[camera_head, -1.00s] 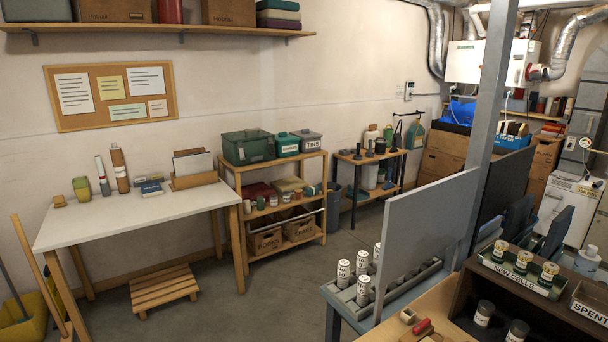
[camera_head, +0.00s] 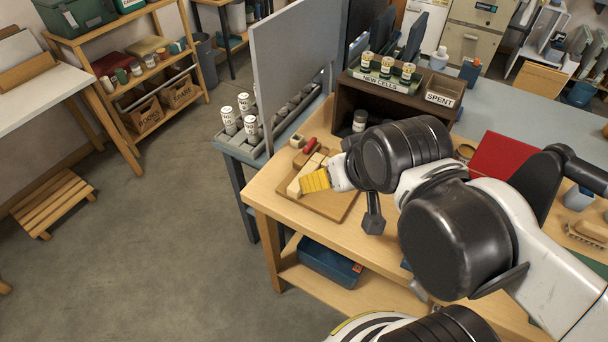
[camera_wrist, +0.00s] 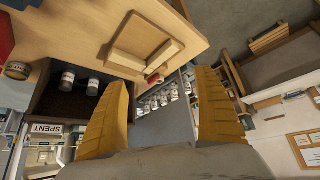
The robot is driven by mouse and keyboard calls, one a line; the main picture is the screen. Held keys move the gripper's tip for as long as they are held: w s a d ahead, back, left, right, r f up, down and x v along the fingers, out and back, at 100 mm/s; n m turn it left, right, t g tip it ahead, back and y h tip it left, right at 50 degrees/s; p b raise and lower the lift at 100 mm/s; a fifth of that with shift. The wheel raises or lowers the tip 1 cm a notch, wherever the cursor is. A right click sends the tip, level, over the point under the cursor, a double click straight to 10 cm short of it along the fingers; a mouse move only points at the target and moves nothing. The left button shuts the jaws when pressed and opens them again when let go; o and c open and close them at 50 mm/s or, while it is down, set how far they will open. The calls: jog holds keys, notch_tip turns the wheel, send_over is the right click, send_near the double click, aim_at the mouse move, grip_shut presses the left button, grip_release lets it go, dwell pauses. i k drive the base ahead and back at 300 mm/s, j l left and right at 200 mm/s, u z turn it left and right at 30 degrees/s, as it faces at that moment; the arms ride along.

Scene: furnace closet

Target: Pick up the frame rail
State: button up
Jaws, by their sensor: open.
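A square wooden tray or board with pale wooden bars lies on the workbench; it shows in the head view (camera_head: 333,207) and in the wrist view (camera_wrist: 140,38). One pale bar, which looks like the frame rail (camera_wrist: 161,53), lies along its side near a red-handled tool. In the head view the pale bar (camera_head: 314,162) is partly hidden by my gripper. My gripper (camera_head: 315,180) has yellow fingers and is over the board. In the wrist view its fingers (camera_wrist: 162,80) stand wide apart with nothing between them. The bar appears beyond the fingertips, apart from them.
A red-handled tool (camera_head: 310,145) and a small wooden block (camera_head: 297,141) lie beside the board. A grey upright panel (camera_head: 293,75) and white canisters (camera_head: 229,120) are behind. A dark shelf box (camera_head: 345,105) with a "SPENT" bin (camera_head: 444,92) stands at the right.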

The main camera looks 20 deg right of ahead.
aim_at(294, 190)
jog(key=j+z, duration=0.15)
jog(key=j, duration=0.3)
jog(key=j+z, duration=0.15)
jog(key=j, duration=0.25)
jog(key=k+j+z, duration=0.2)
jog(key=j, duration=0.25)
jog(key=j+z, duration=0.15)
jog(key=j, duration=0.3)
jog(key=k+j+z, duration=0.15)
jog(key=j, duration=0.25)
jog(key=k+j+z, duration=0.15)
jog(key=j, duration=0.25)
jog(key=k+j+z, duration=0.15)
jog(key=j, duration=0.2)
jog(key=i+j, duration=0.05)
